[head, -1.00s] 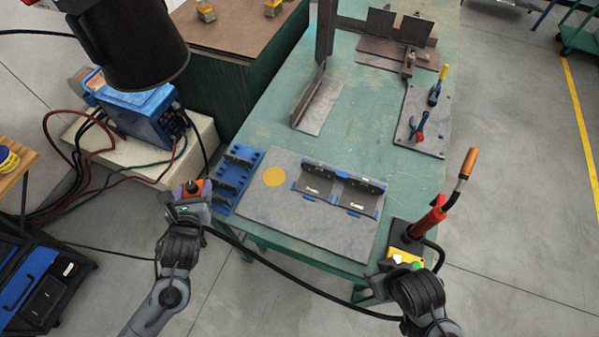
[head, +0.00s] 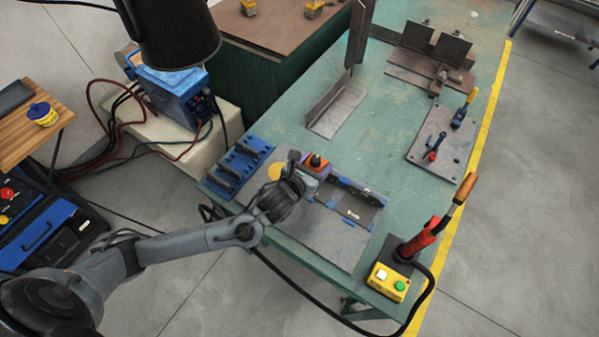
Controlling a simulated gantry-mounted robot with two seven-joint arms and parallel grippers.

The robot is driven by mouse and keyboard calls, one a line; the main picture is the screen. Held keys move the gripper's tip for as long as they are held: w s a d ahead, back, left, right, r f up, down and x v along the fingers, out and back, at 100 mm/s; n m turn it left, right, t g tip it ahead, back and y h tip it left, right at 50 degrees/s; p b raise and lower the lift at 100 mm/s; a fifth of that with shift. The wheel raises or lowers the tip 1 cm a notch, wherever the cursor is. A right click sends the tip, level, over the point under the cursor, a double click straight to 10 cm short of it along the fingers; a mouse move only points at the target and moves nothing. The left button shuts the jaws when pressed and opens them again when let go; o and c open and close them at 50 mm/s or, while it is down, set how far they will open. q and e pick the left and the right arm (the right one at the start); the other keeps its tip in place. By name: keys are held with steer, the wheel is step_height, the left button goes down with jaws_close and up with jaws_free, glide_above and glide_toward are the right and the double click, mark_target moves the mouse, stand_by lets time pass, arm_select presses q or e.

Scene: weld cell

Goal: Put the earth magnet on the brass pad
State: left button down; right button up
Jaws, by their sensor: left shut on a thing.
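The earth magnet (head: 316,161), orange with a black knob on top, is in my left gripper (head: 303,177), which is shut on it. My left arm reaches in from the lower left over the grey plate. The magnet appears just right of the pad, by the left end of the blue-and-black holders. Its height above the plate is hard to tell. My right gripper is out of view.
The grey plate (head: 338,243) lies on the green table (head: 385,137). A blue rack (head: 238,170) is left of the pad; blue-edged dark holders (head: 352,199) are on the right. A red torch (head: 422,238) and a yellow button box (head: 388,281) stand at the front right.

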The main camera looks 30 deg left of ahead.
arm_select(q)
steer(key=r, duration=0.2)
steer(key=shift+w+d+r, duration=0.3)
steer(key=shift+d+r, duration=0.05)
steer(key=shift+d, duration=0.05)
steer(key=a+r, duration=0.1)
steer(key=s+a+r+p, duration=0.1)
steer(key=a+r, duration=0.1)
steer(key=shift+s+a, duration=0.15)
steer(key=shift+s, duration=0.25)
steer(key=s+a+f+p, duration=0.4)
steer(key=s+a, duration=0.3)
steer(key=s, duration=0.4)
steer(key=b, duration=0.2)
glide_above(278, 167)
steer(key=s+d, duration=0.1)
step_height(278, 167, down, 7)
steer(key=shift+s+d+f, duration=0.1)
steer(key=shift+d, duration=0.05)
steer(key=shift+f+b, duration=0.3)
steer(key=shift+f, duration=1.7)
